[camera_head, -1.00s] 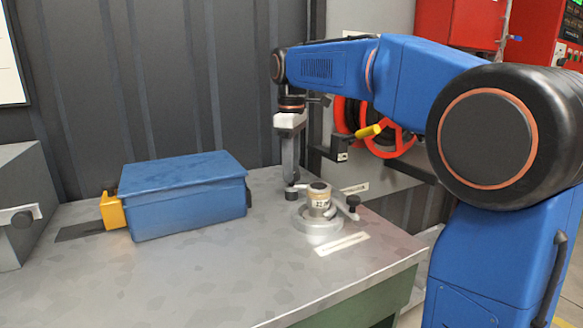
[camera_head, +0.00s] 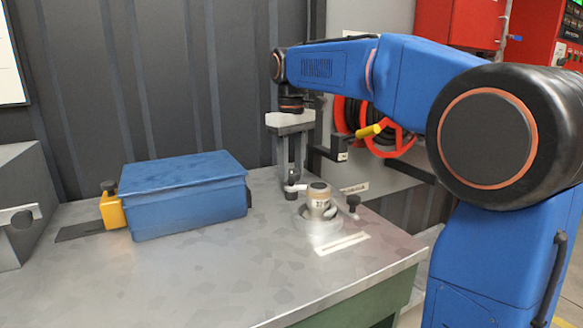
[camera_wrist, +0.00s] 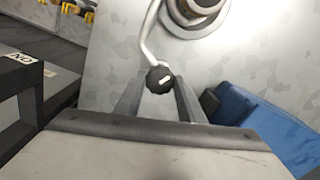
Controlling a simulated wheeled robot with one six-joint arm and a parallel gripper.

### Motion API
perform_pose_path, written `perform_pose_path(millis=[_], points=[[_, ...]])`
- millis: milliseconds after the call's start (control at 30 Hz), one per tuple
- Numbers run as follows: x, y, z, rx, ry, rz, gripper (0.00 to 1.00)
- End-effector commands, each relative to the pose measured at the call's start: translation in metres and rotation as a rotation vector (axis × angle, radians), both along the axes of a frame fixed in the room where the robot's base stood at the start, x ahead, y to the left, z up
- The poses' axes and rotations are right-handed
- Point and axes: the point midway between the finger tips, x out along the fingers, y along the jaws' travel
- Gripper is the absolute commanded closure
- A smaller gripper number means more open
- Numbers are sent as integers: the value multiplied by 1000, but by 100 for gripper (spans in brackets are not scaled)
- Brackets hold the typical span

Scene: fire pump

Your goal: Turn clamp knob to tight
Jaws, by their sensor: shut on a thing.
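The clamp (camera_head: 324,226) is a pale metal ring on the bench with a brass-and-steel cylinder (camera_head: 319,199) upright in it. A bent metal rod (camera_wrist: 147,38) runs from the clamp to a black clamp knob (camera_wrist: 159,80) with a white mark. My gripper (camera_head: 291,190) points down at the clamp's left side. Its fingers (camera_wrist: 159,84) stand on both sides of the knob and are shut on it. In the head view the fingers largely hide this knob. Another black knob (camera_head: 353,202) stands on a short stem right of the clamp.
A blue box (camera_head: 188,197) with a yellow bracket (camera_head: 113,211) stands left on the metal bench (camera_head: 190,280). White label strips (camera_head: 342,243) lie near the clamp. A red wheel (camera_head: 398,140) with a yellow handle is behind. The bench front is clear.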

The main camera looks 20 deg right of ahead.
Motion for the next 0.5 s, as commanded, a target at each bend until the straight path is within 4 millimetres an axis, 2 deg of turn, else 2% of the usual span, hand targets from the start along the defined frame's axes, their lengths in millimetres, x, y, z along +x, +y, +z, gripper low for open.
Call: perform_pose_path(millis=[500], points=[[0, 0, 0, 0, -2, -491, 87]])
